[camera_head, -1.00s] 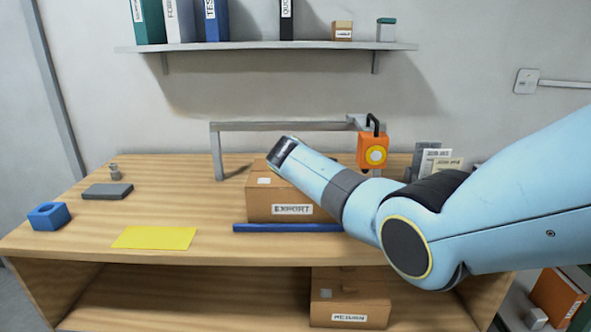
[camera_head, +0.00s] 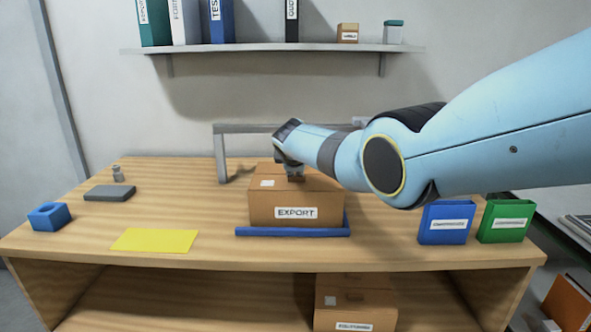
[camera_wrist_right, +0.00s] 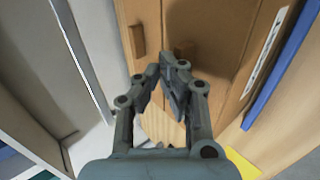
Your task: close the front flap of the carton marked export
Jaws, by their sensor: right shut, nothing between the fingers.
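The brown carton marked EXPORT (camera_head: 270,208) stands on a blue tray (camera_head: 290,232) in the middle of the table. Its label faces front, and it also shows in the wrist view (camera_wrist_right: 210,25). Its top looks flat in both views, with a seam between two panels. A small brown tab (camera_wrist_right: 137,40) stands on the back panel, and another tab (camera_wrist_right: 186,49) is on the front panel. My right gripper (camera_head: 294,178) is shut and empty, low over the carton's top. In the wrist view its fingertips (camera_wrist_right: 165,68) are beside the front tab; contact is unclear. My left gripper is out of view.
A grey frame (camera_head: 220,155) stands behind the carton. A yellow sheet (camera_head: 155,240), a blue block (camera_head: 48,216) and a grey slab (camera_head: 109,193) lie left. Blue (camera_head: 446,224) and green (camera_head: 505,222) bins stand right. Another carton (camera_head: 355,300) sits on the lower shelf.

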